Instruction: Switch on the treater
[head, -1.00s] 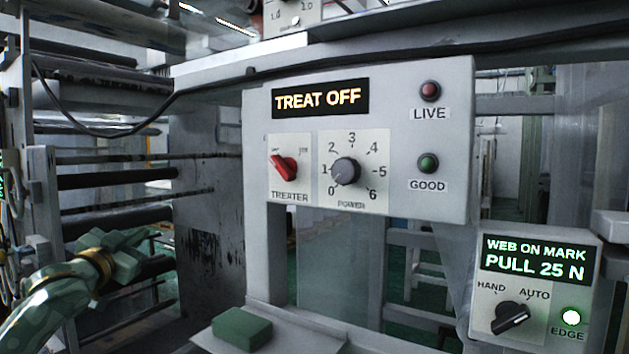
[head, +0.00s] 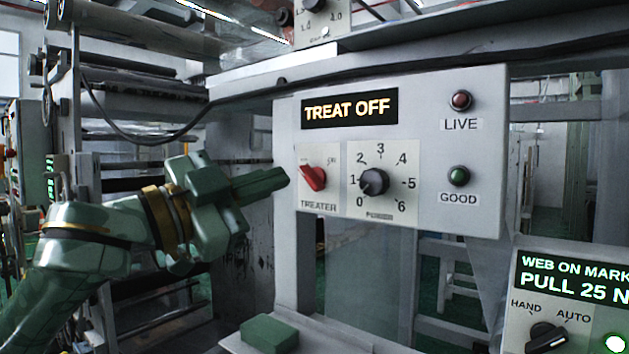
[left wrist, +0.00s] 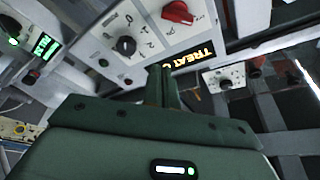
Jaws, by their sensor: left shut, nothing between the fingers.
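The red treater knob (head: 313,178) is on the left of the grey panel (head: 425,92), its pointer tilted to the upper left. The lit sign (head: 349,108) above it reads TREAT OFF. My left gripper (head: 284,177) is shut and empty, its fingertips just left of the knob in the head view; I cannot tell whether they touch it. In the left wrist view the red knob (left wrist: 178,12) shows beyond the shut fingers (left wrist: 161,72), with a gap in the picture. My right gripper is not in view.
The black power knob (head: 374,182) sits right of the treater knob, with its pointer near 0. The LIVE lamp (head: 461,100) and GOOD lamp (head: 459,176) are farther right. A green block (head: 269,333) lies on a ledge below. A second box (head: 570,300) stands at lower right.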

